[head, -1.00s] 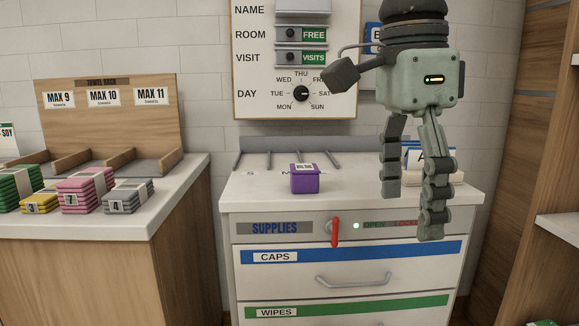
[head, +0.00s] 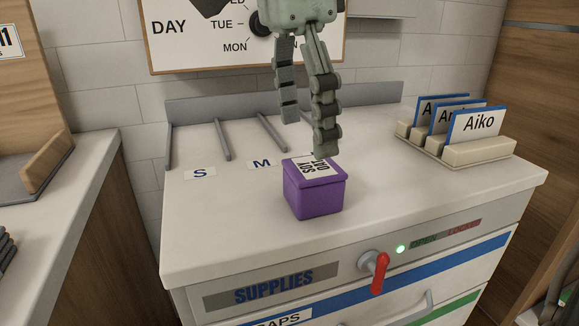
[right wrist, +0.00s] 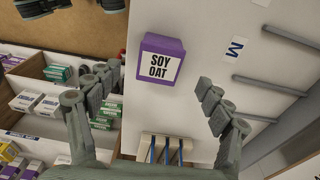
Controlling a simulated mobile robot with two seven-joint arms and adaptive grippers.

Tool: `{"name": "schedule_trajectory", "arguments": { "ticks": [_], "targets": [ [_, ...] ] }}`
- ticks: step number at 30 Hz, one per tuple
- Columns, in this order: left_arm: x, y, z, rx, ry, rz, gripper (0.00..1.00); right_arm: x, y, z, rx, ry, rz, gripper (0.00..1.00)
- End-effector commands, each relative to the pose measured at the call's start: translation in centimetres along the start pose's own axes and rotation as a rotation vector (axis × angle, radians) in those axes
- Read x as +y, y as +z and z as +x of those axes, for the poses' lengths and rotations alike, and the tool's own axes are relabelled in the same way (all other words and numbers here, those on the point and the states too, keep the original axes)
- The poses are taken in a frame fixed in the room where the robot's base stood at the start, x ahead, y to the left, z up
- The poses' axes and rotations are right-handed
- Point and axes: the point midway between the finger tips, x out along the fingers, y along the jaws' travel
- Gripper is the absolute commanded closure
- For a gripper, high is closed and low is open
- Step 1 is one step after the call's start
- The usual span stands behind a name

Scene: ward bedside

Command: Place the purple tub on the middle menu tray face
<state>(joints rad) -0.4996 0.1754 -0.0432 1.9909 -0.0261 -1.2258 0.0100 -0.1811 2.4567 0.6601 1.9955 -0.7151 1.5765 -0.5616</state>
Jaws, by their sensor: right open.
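The purple tub (head: 315,193) stands upright on the white cabinet top (head: 225,225), near its front, with a white label on its lid. In the right wrist view the tub (right wrist: 160,60) reads "SOY OAT". My right gripper (head: 308,133) is open and empty, fingers pointing down, above and just behind the tub. In the right wrist view the tub shows beyond and between the spread fingers (right wrist: 155,105), apart from them. I cannot make out a menu tray face in these views. My left gripper is not in the head view.
Grey divider rods (head: 222,140) and S and M labels lie behind the tub. A holder with name cards (head: 478,150) stands at the right of the top. A red handle (head: 379,272) sticks out in front. The right wrist view shows a shelf with small boxes (right wrist: 40,103).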

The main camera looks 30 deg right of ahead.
Motion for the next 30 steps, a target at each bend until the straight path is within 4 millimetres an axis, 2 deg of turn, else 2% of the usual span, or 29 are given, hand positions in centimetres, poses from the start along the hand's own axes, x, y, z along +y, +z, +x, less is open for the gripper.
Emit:
{"name": "schedule_trajectory", "arguments": {
  "ticks": [8,16,20,26,30],
  "targets": [
    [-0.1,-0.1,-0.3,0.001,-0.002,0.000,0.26,0.0,-0.1,3.0,0.000,0.004,-0.001,0.21],
    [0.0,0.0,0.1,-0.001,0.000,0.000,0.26,-0.2,-0.3,6.9,0.000,0.004,0.000,0.21],
    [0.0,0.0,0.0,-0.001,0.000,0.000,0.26,-0.3,-0.3,7.6,-0.002,0.001,0.002,0.21],
    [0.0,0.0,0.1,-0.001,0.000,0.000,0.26,-0.3,-0.3,7.6,-0.002,0.000,0.002,0.21],
    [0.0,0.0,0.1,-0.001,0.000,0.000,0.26,-0.3,-0.3,7.6,-0.002,0.000,0.002,0.38]
  ]
}}
